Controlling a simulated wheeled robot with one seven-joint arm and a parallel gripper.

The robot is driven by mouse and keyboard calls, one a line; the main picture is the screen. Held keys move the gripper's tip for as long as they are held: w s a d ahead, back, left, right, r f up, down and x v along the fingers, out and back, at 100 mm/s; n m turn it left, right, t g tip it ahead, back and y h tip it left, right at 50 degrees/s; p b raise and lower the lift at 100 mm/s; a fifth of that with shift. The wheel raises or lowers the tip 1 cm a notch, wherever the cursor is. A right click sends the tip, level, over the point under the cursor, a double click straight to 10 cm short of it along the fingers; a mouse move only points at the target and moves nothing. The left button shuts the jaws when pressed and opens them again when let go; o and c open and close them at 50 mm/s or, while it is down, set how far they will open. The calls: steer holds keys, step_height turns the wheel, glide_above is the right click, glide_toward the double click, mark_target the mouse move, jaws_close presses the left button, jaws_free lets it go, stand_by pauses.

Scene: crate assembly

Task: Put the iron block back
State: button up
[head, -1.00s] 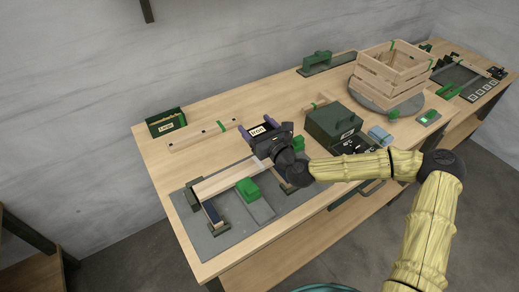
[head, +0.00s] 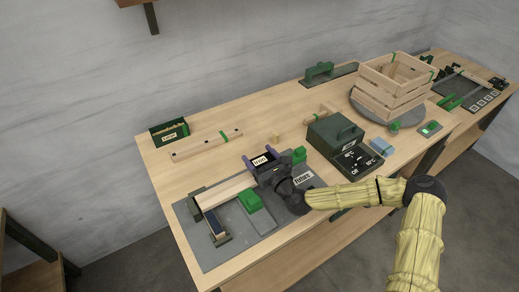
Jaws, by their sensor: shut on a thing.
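The iron block (head: 260,161) is dark with a white label and sits between the two purple fingers of my gripper (head: 262,157). My gripper is shut on it, over the far edge of the grey mat (head: 275,213). My black wrist hides part of the block, and I cannot tell whether it touches the mat or bench.
A green clamp (head: 299,155) stands just right of my gripper, near a white label (head: 303,177). A dark heater box (head: 331,133) with a dial panel is further right. A wooden plank (head: 226,190) and green block (head: 249,200) lie left.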

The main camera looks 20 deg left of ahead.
steer(key=shift+w+f, duration=0.1)
steer(key=shift+f, duration=0.3)
steer(key=shift+f, duration=0.15)
steer(key=o, duration=1.9)
steer(key=shift+d+f, duration=0.1)
steer(key=shift+s+d+f, duration=0.1)
steer(key=shift+s+d, duration=0.05)
steer(key=shift+s, duration=0.1)
steer(key=v, duration=0.5)
steer(key=b+v, duration=0.1)
steer(key=v, duration=0.5)
steer(key=b+v, duration=0.1)
steer(key=v, duration=0.5)
steer(key=shift+s+r, duration=0.2)
steer(key=shift+r, duration=0.2)
